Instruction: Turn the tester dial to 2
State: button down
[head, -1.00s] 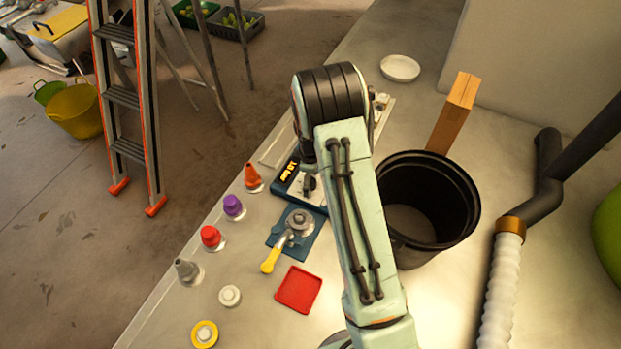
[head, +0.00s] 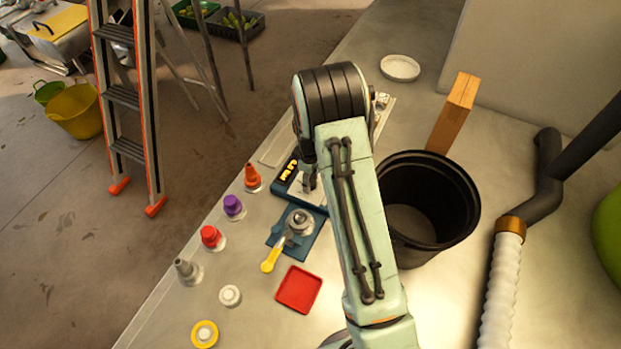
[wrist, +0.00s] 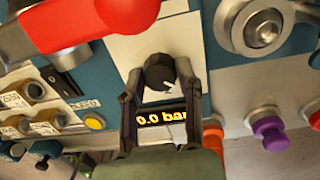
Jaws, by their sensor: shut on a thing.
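The tester is a blue box (head: 312,200) on the bench with a white face; it also shows in the wrist view (wrist: 110,62). Its black round dial (wrist: 159,72) sits on the white face, with a short white pointer mark toward the picture's lower right. Beside it the orange display (wrist: 160,117) reads 0.0 bar. My gripper (wrist: 160,82) is shut on the dial, one finger on each side. In the head view my gripper (head: 310,180) is over the tester, and my arm hides part of it and the dial.
A valve with a yellow handle (head: 271,260) stands close to the tester. Orange (head: 252,178), purple (head: 233,206), red (head: 210,236) and grey (head: 186,270) fittings line the bench edge. A black bucket (head: 470,212) stands right of my arm. A red arm-like part (wrist: 85,22) crosses the wrist view.

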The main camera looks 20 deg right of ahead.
jog(key=m, duration=0.5)
jog(key=shift+a+m, duration=0.1)
jog(key=shift+m, duration=2.2)
jog(key=c, duration=0.7)
grip_release()
jog(key=shift+c, duration=0.2)
notch_tip(320, 180, up, 12)
jog(key=shift+a, duration=0.3)
